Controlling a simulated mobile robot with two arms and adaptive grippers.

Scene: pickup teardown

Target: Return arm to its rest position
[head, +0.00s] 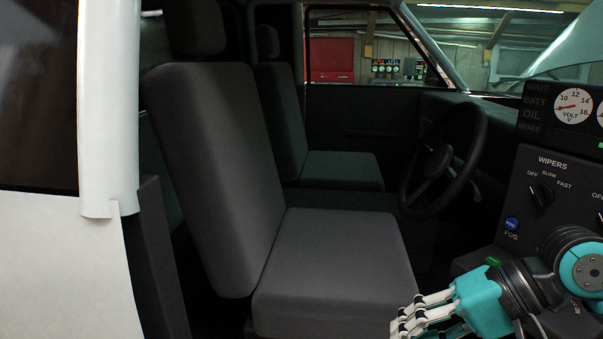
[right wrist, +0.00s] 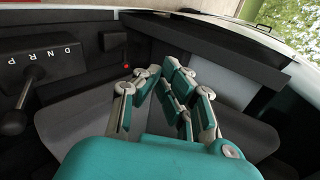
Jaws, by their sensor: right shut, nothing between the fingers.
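My right arm comes in from the right in the head view, in front of the dashboard panel. Its teal and grey gripper (head: 408,322) is at the lower right, beside the front edge of the near seat cushion (head: 330,262). In the right wrist view the same gripper (right wrist: 160,72) is shut with nothing held, its fingers pointing over a dark grey seat (right wrist: 75,122). I cannot tell from these views how close the fingers are to the seat. My left gripper is not in view.
The dashboard panel (head: 520,215) with a wiper knob and blue fog button stands close to my right arm. A steering wheel (head: 443,162) is beyond the near seat. A gear lever (right wrist: 20,100) is at the left in the right wrist view. The door opening's white pillar (head: 108,110) is at left.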

